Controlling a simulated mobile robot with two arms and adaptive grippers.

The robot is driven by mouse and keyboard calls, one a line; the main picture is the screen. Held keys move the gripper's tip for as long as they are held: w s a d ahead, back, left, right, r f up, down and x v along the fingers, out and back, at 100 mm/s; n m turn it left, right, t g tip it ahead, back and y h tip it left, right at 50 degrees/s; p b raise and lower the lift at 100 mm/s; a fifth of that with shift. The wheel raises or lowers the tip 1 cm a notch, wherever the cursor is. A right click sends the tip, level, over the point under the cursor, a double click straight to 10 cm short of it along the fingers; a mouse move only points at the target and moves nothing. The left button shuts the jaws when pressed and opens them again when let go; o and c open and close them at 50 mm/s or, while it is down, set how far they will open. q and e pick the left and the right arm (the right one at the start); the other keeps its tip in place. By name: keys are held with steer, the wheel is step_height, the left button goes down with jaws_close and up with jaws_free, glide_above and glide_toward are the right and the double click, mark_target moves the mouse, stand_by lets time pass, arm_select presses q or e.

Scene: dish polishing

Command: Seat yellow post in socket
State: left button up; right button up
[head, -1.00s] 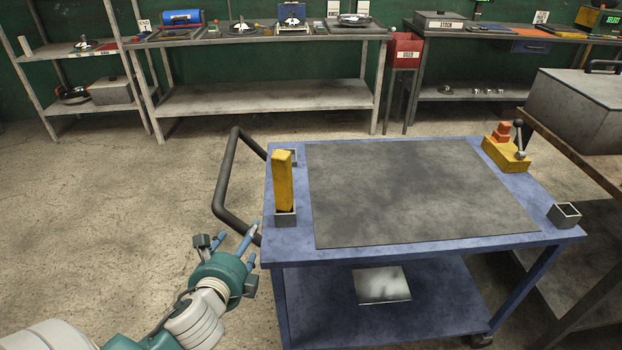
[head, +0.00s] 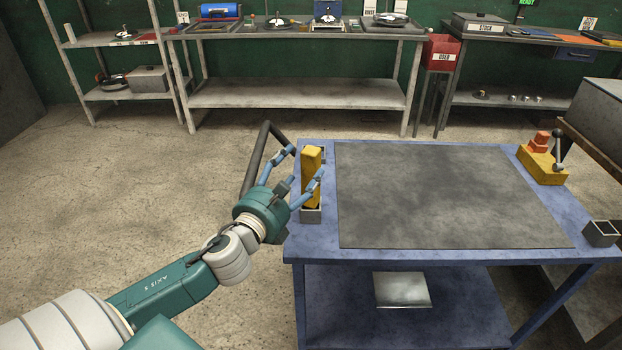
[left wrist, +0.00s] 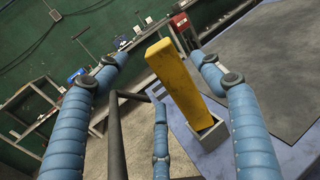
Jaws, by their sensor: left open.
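The yellow post (head: 312,163) stands roughly upright in a small grey square socket (head: 311,216) at the left edge of the blue cart. It also shows in the left wrist view (left wrist: 178,80), with its lower end at the grey socket (left wrist: 212,133). How deep it sits I cannot tell. My left gripper (head: 305,161) is open, with its blue fingers spread on the left and right of the post. In the left wrist view my left gripper (left wrist: 158,60) shows the post between its upper fingers, with a gap on the left. My right gripper is out of view.
A black cart handle (head: 254,155) rises beside my left gripper. A dark mat (head: 440,195) covers the cart top (head: 330,240) and is bare. A yellow block with a lever (head: 541,165) and an empty grey socket (head: 600,233) stand at the right.

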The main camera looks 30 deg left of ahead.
mark_target(304, 165)
arm_select(q)
steer(key=shift+w+f+b, duration=0.1)
steer(key=shift+w+b, duration=0.25)
steer(key=shift+w, duration=0.25)
steer(key=w, duration=0.2)
steer(key=w+b, duration=0.1)
steer(key=w, duration=0.1)
steer(key=shift+a+f, duration=0.15)
steer(key=shift+a, duration=0.1)
steer(key=c, duration=1.6)
jaws_close()
